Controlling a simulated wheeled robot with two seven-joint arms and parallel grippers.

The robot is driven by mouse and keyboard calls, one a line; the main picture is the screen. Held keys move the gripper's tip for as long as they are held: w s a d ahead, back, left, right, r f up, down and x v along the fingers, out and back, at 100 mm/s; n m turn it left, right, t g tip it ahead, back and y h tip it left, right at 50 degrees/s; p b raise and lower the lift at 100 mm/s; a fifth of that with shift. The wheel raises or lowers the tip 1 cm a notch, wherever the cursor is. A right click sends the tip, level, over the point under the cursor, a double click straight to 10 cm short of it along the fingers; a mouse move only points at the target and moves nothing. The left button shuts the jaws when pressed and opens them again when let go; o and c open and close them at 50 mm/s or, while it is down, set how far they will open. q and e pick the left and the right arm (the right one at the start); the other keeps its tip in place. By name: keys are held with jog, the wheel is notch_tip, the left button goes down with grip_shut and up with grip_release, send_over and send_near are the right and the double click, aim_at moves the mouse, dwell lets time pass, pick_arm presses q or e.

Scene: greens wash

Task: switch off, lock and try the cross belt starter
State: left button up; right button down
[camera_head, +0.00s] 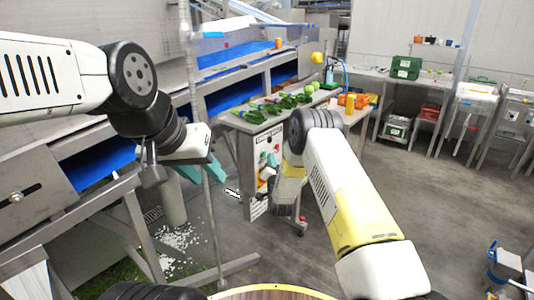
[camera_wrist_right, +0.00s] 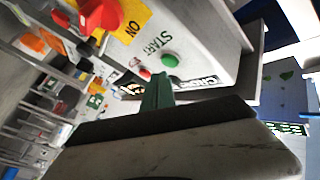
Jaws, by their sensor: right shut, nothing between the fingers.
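The cross belt starter (camera_head: 248,165) is a pale grey box below the greens table, its front partly hidden by my right arm. In the right wrist view, its red rotary switch (camera_wrist_right: 102,14) sits on a yellow plate (camera_wrist_right: 130,22) marked ON. A green START button (camera_wrist_right: 170,61) and a small red button (camera_wrist_right: 145,74) are beside it. My right gripper (camera_wrist_right: 157,92) is shut and empty, its green fingertips close to the box front near the buttons. My left gripper (camera_head: 202,171) has teal fingers that look apart and empty, left of the box. No lock is clearly visible.
Blue belts (camera_head: 232,92) in steel frames run along the left. A table (camera_head: 236,119) with leafy greens stands above the starter. A steel post (camera_head: 207,210) stands near my left gripper. Grey floor (camera_head: 400,210) is open at right.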

jog(key=shift+a, duration=0.1)
dwell(0.7)
jog(key=shift+w+a, duration=0.2)
jog(key=shift+a, duration=0.05)
jog(key=shift+w+a, duration=0.3)
jog(key=shift+a, duration=0.1)
dwell(1.0)
jog(key=shift+s+d, duration=0.1)
jog(key=shift+d, duration=0.05)
jog(key=shift+s+d, duration=0.4)
jog(key=shift+d, duration=0.15)
jog(key=shift+s+d, duration=0.75)
jog(key=shift+d, duration=0.3)
jog(key=shift+s+d, duration=0.75)
jog(key=shift+d, duration=0.25)
